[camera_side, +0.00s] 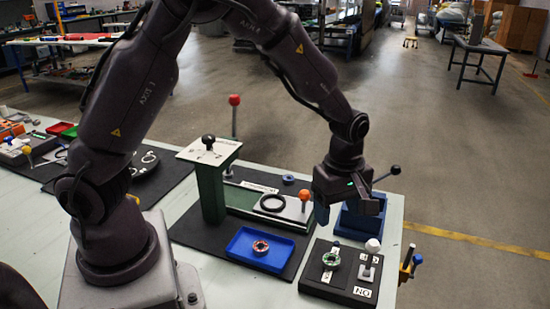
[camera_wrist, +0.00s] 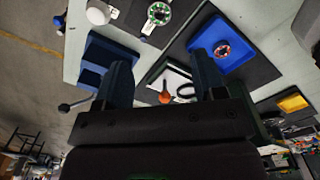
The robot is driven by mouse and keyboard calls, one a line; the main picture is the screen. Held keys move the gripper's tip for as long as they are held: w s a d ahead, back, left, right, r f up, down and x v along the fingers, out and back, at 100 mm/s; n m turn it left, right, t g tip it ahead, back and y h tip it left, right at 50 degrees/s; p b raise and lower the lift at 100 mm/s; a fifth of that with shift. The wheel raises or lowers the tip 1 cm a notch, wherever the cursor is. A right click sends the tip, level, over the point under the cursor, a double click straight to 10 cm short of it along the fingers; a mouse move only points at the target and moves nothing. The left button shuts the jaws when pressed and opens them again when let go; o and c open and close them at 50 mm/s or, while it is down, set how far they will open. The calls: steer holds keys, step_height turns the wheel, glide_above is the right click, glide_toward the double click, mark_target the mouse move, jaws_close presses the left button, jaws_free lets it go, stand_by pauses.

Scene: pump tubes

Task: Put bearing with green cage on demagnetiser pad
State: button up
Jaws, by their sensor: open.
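The bearing with green cage (camera_side: 331,259) lies flat on the dark pad of the demagnetiser (camera_side: 350,294), a black box with a white-knobbed lever and an "ON" label at front right. The bearing also shows at the top of the wrist view (camera_wrist: 159,13). My gripper (camera_side: 348,206) is above and behind the box, beside a blue block. In the wrist view its two fingers (camera_wrist: 162,75) are spread apart with nothing between them. The bearing is apart from the fingers.
A blue tray (camera_side: 237,256) left of the demagnetiser holds a bearing with a red-orange cage (camera_side: 260,247). A blue block with a black-knobbed lever (camera_side: 362,220) stands by my gripper. A green press (camera_side: 210,190), black ring (camera_side: 273,202) and orange-knobbed lever (camera_side: 304,196) stand behind the tray.

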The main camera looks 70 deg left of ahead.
steer(key=s+a+r+m+t, duration=0.2)
steer(key=s+r+m, duration=0.7)
steer(key=s+a+r+m+t, duration=0.2)
steer(key=s+r+m+t, duration=0.1)
steer(key=s+r+m, duration=0.5)
steer(key=shift+s+a+r+m+t, duration=0.2)
steer(key=shift+s+r+m+t, duration=0.15)
steer(key=shift+s+r, duration=0.5)
steer(key=shift+w+r, duration=0.1)
steer(key=shift+c, duration=0.5)
